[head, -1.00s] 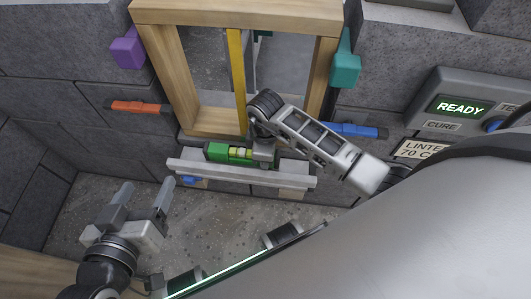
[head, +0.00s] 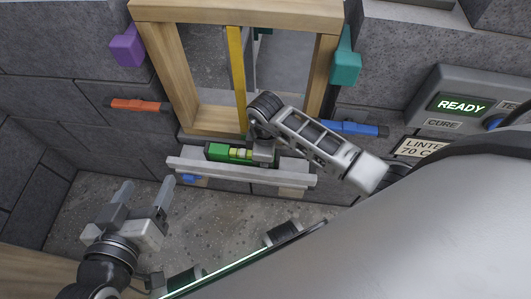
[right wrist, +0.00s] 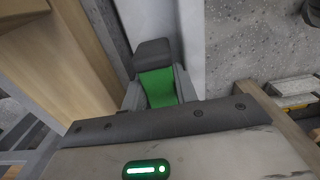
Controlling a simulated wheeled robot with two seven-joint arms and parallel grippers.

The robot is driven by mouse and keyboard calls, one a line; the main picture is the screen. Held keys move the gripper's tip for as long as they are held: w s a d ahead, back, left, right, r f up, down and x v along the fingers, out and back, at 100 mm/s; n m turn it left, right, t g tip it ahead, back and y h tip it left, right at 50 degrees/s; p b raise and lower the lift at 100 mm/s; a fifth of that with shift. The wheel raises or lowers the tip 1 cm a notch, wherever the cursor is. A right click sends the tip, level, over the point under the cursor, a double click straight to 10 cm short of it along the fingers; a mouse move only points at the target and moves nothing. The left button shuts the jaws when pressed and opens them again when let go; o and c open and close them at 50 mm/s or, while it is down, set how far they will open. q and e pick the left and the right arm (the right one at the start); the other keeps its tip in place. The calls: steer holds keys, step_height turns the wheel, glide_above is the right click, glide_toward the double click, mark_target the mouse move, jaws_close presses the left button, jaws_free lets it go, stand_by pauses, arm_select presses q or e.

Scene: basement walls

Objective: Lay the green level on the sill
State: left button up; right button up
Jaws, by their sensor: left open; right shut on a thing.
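The green level (head: 216,151) with pale yellow vials is at the grey sill (head: 240,172) below the wooden window frame. My right gripper (head: 262,152) is shut on the level near its right end. The right wrist view also shows the green level (right wrist: 158,87) between the fingers, with a pale strip behind it. The level looks roughly along the sill; I cannot tell whether its underside touches it. My left gripper (head: 141,197) is open and empty, low at the left, apart from the sill.
The wooden frame (head: 180,75) stands above the sill, with a yellow upright strip (head: 237,70) inside it. Purple (head: 127,47), orange (head: 140,105), teal (head: 345,65) and blue (head: 355,129) pieces are at the block wall. A READY panel (head: 460,106) is at right.

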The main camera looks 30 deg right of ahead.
stand_by(0.4)
steer(key=o, duration=1)
steer(key=shift+o, duration=0.2)
